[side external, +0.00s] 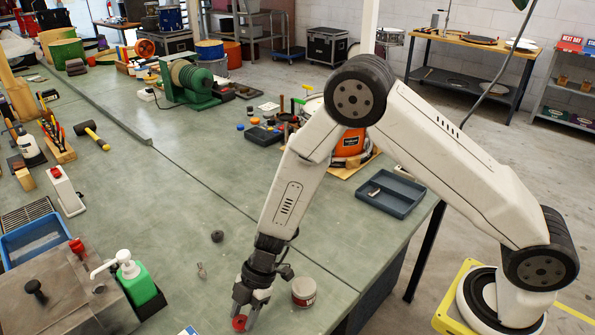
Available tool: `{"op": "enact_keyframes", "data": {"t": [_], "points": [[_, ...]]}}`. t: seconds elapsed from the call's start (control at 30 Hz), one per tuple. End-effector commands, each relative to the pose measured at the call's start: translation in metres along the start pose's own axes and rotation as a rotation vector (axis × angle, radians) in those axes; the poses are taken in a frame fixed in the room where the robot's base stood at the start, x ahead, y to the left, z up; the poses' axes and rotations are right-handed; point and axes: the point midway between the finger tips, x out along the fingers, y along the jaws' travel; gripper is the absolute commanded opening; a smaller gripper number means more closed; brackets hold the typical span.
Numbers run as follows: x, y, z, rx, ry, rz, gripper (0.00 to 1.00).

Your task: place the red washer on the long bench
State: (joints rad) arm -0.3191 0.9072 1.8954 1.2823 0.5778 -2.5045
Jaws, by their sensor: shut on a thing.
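My gripper (243,312) points down over the near part of the long bench (350,250). It is shut on the red washer (239,323), which shows as a small red ring between the fingertips. The washer is at or close to the green bench top; I cannot tell whether it touches. The bench's surface is greenish and runs away to the upper left.
A small pale jar (304,292) stands just right of my gripper. A dark round knob (217,236) and a small metal piece (201,270) lie behind it. A green soap bottle (135,278) stands left. A grey tray (391,193) lies near the right edge.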

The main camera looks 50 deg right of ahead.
Motion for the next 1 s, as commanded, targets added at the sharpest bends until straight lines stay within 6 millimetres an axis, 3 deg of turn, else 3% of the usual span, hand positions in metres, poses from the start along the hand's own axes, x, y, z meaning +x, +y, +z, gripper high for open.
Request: {"op": "enact_keyframes", "data": {"t": [0.07, 0.1, 0.2, 0.67, 1.0], "points": [[0.002, 0.000, 0.001, 0.000, 0.000, 0.000, 0.00], [0.002, 0.000, 0.001, 0.000, 0.000, 0.000, 0.56], [0.002, 0.000, 0.001, 0.000, 0.000, 0.000, 0.82], [-0.002, 0.000, -0.001, 0.000, 0.000, 0.001, 0.82], [-0.032, 0.001, -0.001, 0.000, 0.001, 0.003, 0.82]]}}
